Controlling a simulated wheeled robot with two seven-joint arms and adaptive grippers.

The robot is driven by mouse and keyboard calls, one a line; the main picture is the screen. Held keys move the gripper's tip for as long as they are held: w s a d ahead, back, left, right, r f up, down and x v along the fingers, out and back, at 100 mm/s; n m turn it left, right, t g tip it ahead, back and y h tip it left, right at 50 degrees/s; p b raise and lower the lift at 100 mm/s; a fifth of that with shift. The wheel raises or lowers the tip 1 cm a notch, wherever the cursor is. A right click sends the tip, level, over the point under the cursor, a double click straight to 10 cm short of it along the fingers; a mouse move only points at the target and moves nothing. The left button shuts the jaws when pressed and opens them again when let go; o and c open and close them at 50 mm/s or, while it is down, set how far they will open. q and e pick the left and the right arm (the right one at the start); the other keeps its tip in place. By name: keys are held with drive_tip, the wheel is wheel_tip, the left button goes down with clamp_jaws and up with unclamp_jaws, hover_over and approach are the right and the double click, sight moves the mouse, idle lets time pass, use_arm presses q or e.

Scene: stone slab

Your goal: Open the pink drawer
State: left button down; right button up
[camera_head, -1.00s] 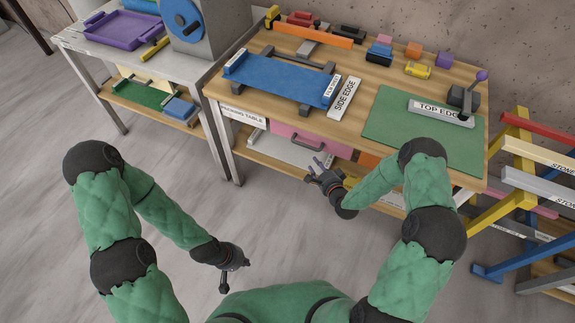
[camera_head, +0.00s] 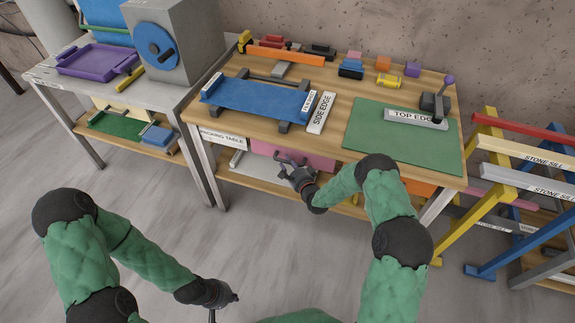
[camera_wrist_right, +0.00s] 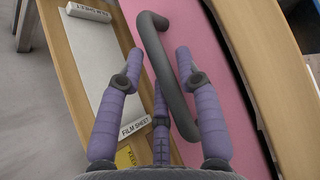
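The pink drawer (camera_head: 318,161) is under the wooden table's top, and its front looks shut. My right gripper (camera_head: 284,161) is at the drawer front in the head view. In the wrist view its purple fingers (camera_wrist_right: 155,65) are spread open, with the handle between them and not clamped. My left gripper (camera_head: 228,301) hangs low over the floor, away from the table; its finger opening is unclear.
The wooden table (camera_head: 320,75) carries a blue slab (camera_head: 258,98), a green mat (camera_head: 405,140) and small blocks. A lower shelf (camera_head: 250,182) lies below the drawer. Coloured racks (camera_head: 500,190) stand at right. Floor in front is free.

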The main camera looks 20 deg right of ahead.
drive_tip(key=shift+w, duration=0.35)
drive_tip(key=shift+c, duration=0.3)
clamp_jaws()
drive_tip(key=s+a+p, duration=0.3)
drive_tip(key=s+a, duration=0.8)
drive_tip(key=s, duration=0.5)
drive_tip(key=shift+o, duration=0.3)
unclamp_jaws()
drive_tip(key=v, duration=1.2)
